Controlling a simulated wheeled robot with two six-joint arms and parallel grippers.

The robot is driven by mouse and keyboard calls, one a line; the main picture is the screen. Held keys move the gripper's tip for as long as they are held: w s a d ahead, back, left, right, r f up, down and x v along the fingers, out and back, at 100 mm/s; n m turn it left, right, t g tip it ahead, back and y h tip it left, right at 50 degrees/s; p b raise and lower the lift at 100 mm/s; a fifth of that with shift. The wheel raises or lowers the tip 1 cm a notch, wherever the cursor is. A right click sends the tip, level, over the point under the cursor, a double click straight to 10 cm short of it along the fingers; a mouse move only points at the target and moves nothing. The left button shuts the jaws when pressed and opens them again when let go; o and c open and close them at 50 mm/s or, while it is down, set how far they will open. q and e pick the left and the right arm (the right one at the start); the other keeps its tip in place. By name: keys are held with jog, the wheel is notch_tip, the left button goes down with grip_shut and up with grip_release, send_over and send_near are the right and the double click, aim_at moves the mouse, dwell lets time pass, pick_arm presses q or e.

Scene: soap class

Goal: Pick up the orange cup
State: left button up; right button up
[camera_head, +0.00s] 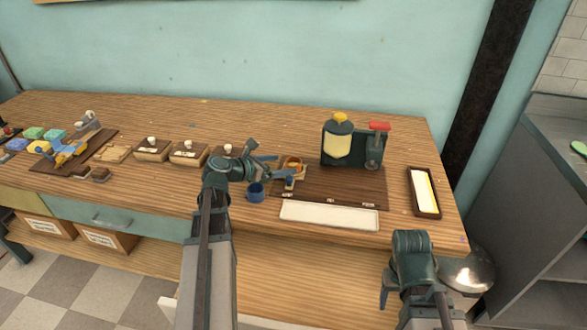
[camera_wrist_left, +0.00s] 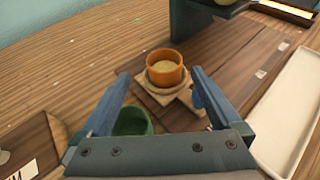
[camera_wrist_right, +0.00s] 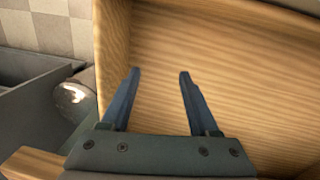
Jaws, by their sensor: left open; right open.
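The orange cup (camera_head: 293,161) stands upright on a light wooden coaster near the back left corner of a dark brown board. In the left wrist view the orange cup (camera_wrist_left: 165,70) has a tan inside, and its coaster (camera_wrist_left: 149,97) shows below it. My left gripper (camera_head: 279,167) is open, with its fingers pointing toward the cup. In its wrist view the fingertips flank the cup from the near side, and I see no grip on it. My right gripper (camera_wrist_right: 160,73) is open and empty, low in front of the table.
Wooden boxes (camera_head: 188,151) stand left.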

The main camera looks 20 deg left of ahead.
aim_at(299, 162)
pick_arm(q)
jog(key=b+x, duration=0.1)
jog(key=x, duration=0.4)
jog(key=shift+d+b, duration=0.3)
jog(key=shift+b, duration=0.1)
pick_arm(e)
jog(key=shift+f, duration=0.95)
pick_arm(q)
jog(key=shift+s+r, duration=0.1)
pick_arm(e)
jog(key=shift+r, duration=0.1)
pick_arm(q)
jog(key=c, duration=1.4)
jog(key=shift+r, duration=0.15)
pick_arm(e)
jog(key=shift+r, duration=0.1)
